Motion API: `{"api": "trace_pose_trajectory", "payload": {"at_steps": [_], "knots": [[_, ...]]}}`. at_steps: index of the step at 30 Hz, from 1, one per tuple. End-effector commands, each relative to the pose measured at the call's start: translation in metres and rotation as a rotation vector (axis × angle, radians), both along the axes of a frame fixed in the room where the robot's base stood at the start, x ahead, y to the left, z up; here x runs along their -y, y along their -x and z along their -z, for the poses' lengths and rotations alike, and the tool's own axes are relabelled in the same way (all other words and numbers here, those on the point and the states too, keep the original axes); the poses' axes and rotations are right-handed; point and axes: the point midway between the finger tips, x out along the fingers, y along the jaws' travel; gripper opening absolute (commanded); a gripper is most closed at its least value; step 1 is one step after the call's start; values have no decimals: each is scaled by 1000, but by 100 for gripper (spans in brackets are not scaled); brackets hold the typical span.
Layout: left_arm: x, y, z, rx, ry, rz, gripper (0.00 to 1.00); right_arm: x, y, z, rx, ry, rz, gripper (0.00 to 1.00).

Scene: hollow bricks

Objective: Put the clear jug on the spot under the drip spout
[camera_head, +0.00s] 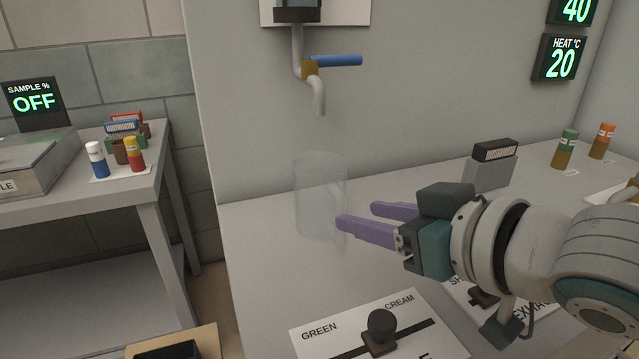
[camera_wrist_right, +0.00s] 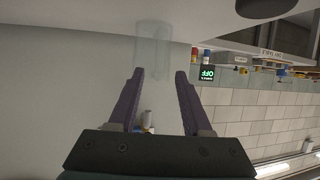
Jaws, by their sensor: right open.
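The clear jug (camera_head: 312,198) stands upright on the grey counter against the light panel. In the head view it is directly below the curved drip spout (camera_head: 318,95) with its blue lever. No marked spot shows beneath the jug. My right gripper (camera_head: 357,215) is open, with purple fingers pointing left at the jug's right side. One fingertip overlaps the jug's right edge, near its handle; I cannot tell whether they touch. In the right wrist view, the jug (camera_wrist_right: 153,45) is just beyond the fingertips of the open gripper (camera_wrist_right: 160,74). My left gripper is not in view.
A GREEN/CREAM slider panel (camera_head: 375,330) lies at the counter's front. A grey box with a dark top (camera_head: 492,165) and green-capped (camera_head: 565,148) and orange-capped bottles (camera_head: 602,140) stand to the right. A side table (camera_head: 140,185) with bottles stands left, across a gap.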

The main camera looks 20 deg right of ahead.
Motion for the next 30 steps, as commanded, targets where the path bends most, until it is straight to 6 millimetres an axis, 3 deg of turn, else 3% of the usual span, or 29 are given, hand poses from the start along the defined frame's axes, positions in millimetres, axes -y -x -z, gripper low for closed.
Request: {"api": "trace_pose_trajectory", "payload": {"at_steps": [3, 11, 16, 20, 24, 27, 30], "knots": [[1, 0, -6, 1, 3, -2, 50, 5, 22, -10, -2, 0, 0, 49], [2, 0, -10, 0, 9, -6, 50, 12, 47, -20, -1, 1, 1, 49], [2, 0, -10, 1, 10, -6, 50, 14, 68, -4, -109, 38, 56, 49], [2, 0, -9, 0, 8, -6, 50, 16, 108, 23, -324, 105, 115, 49], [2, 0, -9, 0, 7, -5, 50, 14, 165, 46, -583, 163, 124, 49], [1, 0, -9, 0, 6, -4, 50, 11, 202, 53, -736, 187, 105, 49], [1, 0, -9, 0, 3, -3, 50, 8, 223, 55, -820, 198, 84, 49]]}}
